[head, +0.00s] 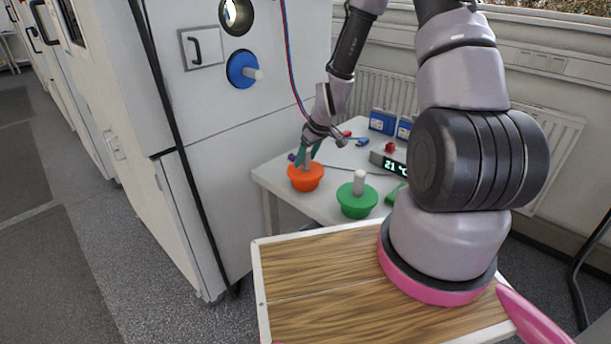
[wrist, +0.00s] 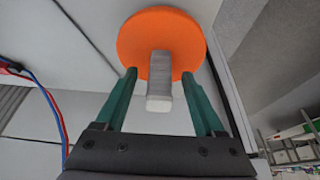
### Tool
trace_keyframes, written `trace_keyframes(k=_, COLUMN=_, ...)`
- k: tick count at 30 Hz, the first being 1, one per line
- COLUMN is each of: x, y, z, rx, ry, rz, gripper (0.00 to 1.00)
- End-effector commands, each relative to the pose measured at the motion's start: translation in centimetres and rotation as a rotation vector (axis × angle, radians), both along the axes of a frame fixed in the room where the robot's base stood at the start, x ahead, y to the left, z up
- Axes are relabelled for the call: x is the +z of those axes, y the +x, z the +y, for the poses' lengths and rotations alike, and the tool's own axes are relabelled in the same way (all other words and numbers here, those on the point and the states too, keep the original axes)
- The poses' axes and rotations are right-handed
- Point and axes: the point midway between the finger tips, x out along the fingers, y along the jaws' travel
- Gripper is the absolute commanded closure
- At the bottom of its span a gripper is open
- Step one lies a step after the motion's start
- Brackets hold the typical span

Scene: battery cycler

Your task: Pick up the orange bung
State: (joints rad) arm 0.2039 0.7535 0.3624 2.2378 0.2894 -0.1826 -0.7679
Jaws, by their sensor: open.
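The orange bung (head: 306,178) stands on the white table near its left corner, with its grey handle pointing up. In the wrist view the orange bung (wrist: 161,38) shows as a round disc, and its grey handle (wrist: 160,75) lies between my two green fingers. My gripper (head: 307,158) is open at the handle in the head view. In the wrist view my gripper (wrist: 160,75) has a gap on each side of the handle. Whether a finger touches the bung's top cannot be told.
A green bung (head: 357,199) stands to the right on the white table (head: 275,176). A blue bung (head: 241,69) sits in the white cabinet's front (head: 220,150), left of my arm. Behind are a clock display (head: 394,166), blue boxes (head: 383,122) and a red-and-blue cable (head: 290,60).

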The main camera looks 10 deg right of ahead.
Motion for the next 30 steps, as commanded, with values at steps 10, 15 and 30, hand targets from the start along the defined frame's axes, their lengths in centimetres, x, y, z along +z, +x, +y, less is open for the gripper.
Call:
trace_keyframes(k=10, x=-0.95, y=0.33, z=0.15, rx=-0.001, ry=0.000, rz=0.000, gripper=0.29)
trace_keyframes(k=15, x=-0.93, y=0.33, z=0.16, rx=-0.001, ry=0.000, rz=0.000, gripper=0.90)
trace_keyframes(k=30, x=-0.91, y=0.34, z=0.17, rx=-0.001, ry=0.000, rz=-0.001, gripper=1.00)
